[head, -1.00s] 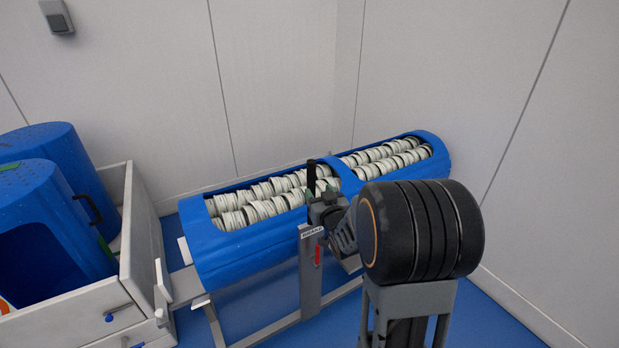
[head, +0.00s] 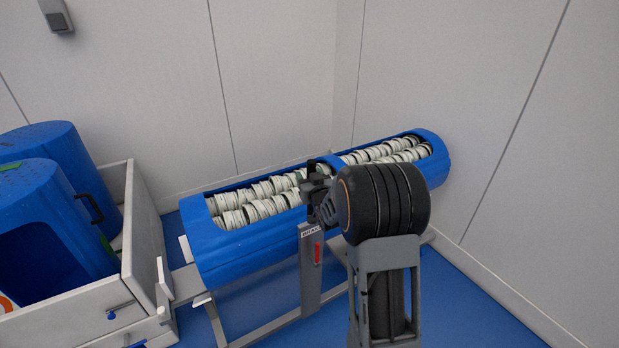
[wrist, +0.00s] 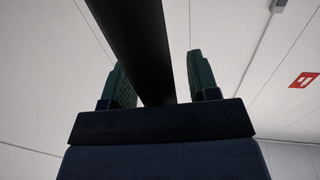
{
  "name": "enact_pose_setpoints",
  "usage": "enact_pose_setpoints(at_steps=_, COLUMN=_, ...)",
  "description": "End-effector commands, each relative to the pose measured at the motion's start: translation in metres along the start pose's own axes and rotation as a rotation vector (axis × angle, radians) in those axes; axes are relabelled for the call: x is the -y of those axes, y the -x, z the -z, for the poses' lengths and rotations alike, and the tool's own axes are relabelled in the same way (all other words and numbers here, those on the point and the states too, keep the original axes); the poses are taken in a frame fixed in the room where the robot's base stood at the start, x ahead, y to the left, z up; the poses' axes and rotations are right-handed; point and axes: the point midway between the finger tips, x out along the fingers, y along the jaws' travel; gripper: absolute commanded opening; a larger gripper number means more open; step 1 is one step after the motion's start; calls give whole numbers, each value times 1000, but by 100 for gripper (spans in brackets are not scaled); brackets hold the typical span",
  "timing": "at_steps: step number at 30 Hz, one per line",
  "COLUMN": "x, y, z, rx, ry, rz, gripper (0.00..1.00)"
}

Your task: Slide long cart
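The long cart is a long blue tub (head: 235,256) on a grey frame, holding rows of white ribbed rolls (head: 262,190). A grey post (head: 310,268) with a label and a red mark stands at its near side. A dark upright bar rises near the top of the post, mostly hidden behind my gripper (head: 316,178) in the head view. In the wrist view, a dark bar (wrist: 143,40) runs between the two green fingers of my gripper (wrist: 160,82). A gap shows at the right finger; whether the left finger touches the bar is unclear.
A white open-topped cart (head: 140,240) with blue drums (head: 45,215) stands close to the tub's left end. White walls (head: 270,80) meet in a corner behind the tub. Blue floor (head: 465,310) is clear at the lower right.

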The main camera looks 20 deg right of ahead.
Motion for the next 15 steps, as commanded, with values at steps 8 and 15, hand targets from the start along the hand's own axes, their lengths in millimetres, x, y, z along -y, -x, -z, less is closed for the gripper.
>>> enact_pose_setpoints(at_steps=8, x=0, y=0, z=0, rx=0, ry=0, rz=0, gripper=29)
enact_pose_setpoints(at_steps=15, x=0, y=0, z=0, rx=0, ry=0, rz=0, gripper=6)
